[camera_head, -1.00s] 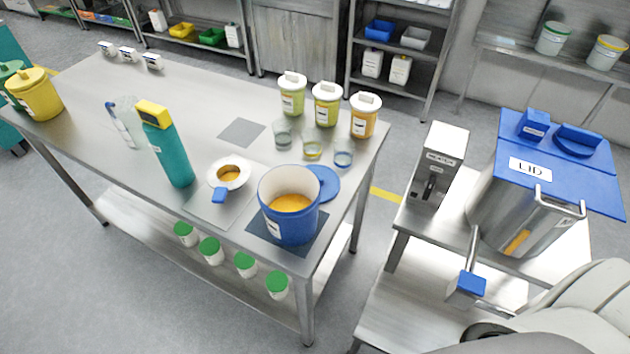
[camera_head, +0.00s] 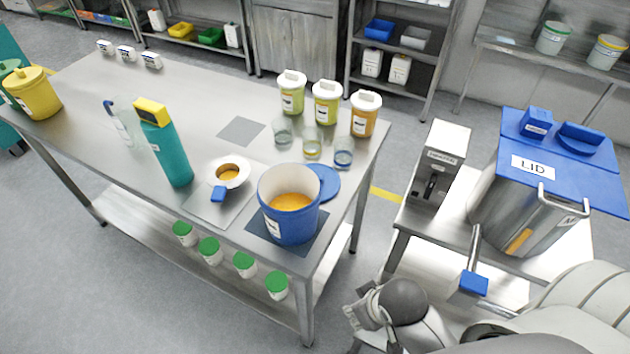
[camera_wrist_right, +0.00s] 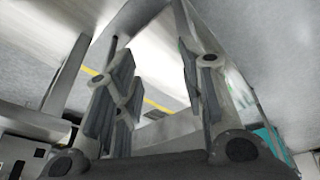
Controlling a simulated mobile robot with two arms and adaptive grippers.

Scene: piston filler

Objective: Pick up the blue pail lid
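The blue pail lid (camera_head: 325,183) is a flat blue disc on the table, just behind and to the right of the blue pail (camera_head: 292,227). The pail partly hides it. The open pail holds orange-yellow contents and stands upright on a dark square mat. My right gripper (camera_head: 365,308) is low at the right, beside the table's front right leg and well apart from the lid. In the right wrist view its fingers (camera_wrist_right: 157,72) are spread with nothing between them. My left gripper is not in view.
Small cups (camera_head: 343,157) and lidded jars (camera_head: 364,113) stand behind the lid. A funnel dish (camera_head: 229,174) and a teal bottle (camera_head: 170,152) are left of the pail. The steel filler with its blue cover (camera_head: 585,170) stands right, across a floor gap.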

